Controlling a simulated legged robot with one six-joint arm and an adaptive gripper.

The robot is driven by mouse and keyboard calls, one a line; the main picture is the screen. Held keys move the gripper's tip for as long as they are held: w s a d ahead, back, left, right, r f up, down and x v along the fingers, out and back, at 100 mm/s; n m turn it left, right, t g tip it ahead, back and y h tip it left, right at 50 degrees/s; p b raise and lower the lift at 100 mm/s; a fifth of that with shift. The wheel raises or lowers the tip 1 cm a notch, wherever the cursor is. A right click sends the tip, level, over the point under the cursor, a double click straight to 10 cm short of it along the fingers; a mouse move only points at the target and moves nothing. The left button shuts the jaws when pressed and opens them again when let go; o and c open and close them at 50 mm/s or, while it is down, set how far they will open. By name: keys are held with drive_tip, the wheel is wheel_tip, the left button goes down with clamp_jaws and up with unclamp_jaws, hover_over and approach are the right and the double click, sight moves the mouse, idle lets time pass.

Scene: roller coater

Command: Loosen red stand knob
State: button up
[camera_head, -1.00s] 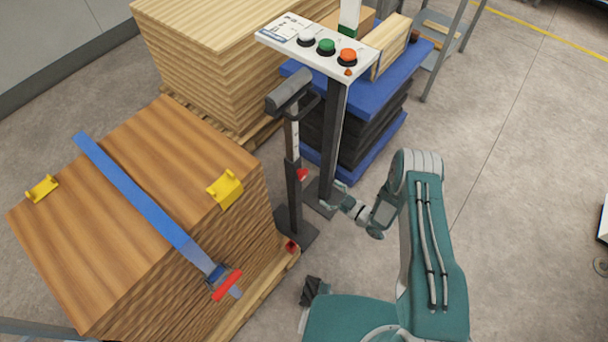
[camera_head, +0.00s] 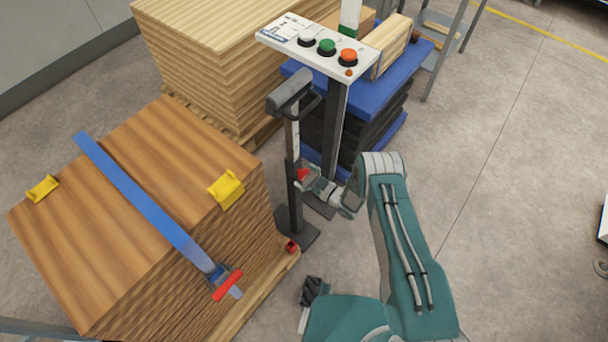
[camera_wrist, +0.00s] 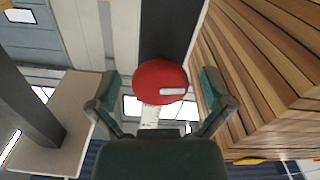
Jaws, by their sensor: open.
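The red stand knob (camera_head: 302,174) sits on the side of a dark upright stand (camera_head: 294,206) in the head view. In the wrist view the red knob (camera_wrist: 161,82) is large and round, with a pale bar mark, between the two fingers. My gripper (camera_head: 304,182) is at the knob in the head view, and its fingertips partly overlap it there. In the wrist view my gripper (camera_wrist: 160,84) is open, with one finger on each side of the knob and a gap visible on both sides. Whether either finger touches the knob cannot be told.
A strapped wood stack (camera_head: 140,190) stands left of the stand, close to my gripper's right finger side in the wrist view. A button panel (camera_head: 318,48) on a dark post stands behind. A blue platform (camera_head: 378,92) is behind that.

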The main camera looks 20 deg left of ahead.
drive_tip(key=c, duration=1.1)
drive_tip(key=shift+m, duration=0.7)
drive_tip(key=o, duration=1.1)
drive_tip(key=shift+a, duration=0.1)
drive_tip(key=v, duration=1.2)
